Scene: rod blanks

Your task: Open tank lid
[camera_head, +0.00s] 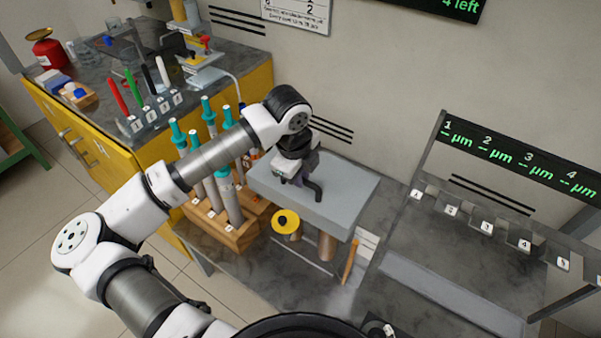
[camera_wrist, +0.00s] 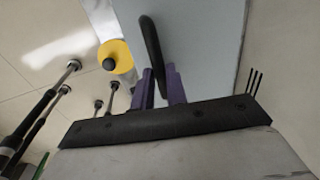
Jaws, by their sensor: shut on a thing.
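The tank shows as a grey box with a flat, pale grey top (camera_head: 345,194) on the bench beside the wall. Its lid surface fills the upper middle of the wrist view (camera_wrist: 205,40). A black curved handle (camera_head: 316,188) stands on the top, and the wrist view shows it as a dark loop (camera_wrist: 151,45). My gripper (camera_wrist: 160,88) has purple fingers, one on each side of the handle's lower end, and is shut on it. In the head view my wrist partly hides the grip. I cannot tell whether there is any gap under the lid.
A yellow disc with a black knob (camera_head: 285,221) is at the tank's front. A wooden block (camera_head: 235,237) holding teal-capped rods stands close on the left, beneath my arm. An orange-handled tool (camera_head: 349,262) is in front. A numbered rack (camera_head: 487,228) stands on the right.

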